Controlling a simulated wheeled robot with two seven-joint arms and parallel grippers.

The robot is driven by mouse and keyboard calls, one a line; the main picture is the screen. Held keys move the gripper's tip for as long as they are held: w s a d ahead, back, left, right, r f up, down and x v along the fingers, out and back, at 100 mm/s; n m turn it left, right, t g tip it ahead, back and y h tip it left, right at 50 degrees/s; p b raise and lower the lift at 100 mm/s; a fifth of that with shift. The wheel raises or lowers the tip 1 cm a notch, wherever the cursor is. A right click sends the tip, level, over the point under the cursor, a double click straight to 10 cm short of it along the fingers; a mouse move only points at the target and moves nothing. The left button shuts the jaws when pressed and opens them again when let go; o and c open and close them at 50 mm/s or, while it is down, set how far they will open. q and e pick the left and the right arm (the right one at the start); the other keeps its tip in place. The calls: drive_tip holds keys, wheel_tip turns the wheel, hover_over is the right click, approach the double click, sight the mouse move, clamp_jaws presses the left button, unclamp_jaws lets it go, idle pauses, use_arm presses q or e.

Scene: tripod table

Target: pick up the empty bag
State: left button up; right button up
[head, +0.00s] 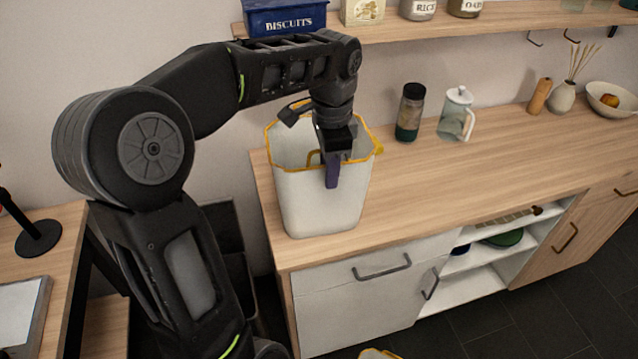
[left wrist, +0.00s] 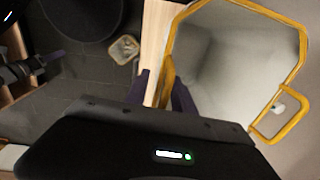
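A white bag (head: 318,205) with a yellow rim and yellow handles stands upright on the wooden counter, near its left end. Its opening (left wrist: 240,55) fills the right of the left wrist view, and the inside looks empty. My left gripper (head: 332,180) points down at the bag's near rim, with one purple finger in front of the outer wall. In the left wrist view my left gripper (left wrist: 164,90) has its two fingers apart, with a yellow handle (left wrist: 168,78) between them, closer to the right finger. Contact cannot be told. My right gripper is out of view.
A dark jar (head: 410,112) and a glass pitcher (head: 456,115) stand behind the bag to the right. A shelf (head: 480,24) with a biscuit tin (head: 285,17) hangs above. Another yellow-rimmed thing (head: 378,354) shows low in the head view. The counter's middle is clear.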

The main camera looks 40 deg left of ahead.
use_arm(q)
clamp_jaws()
idle(1.4)
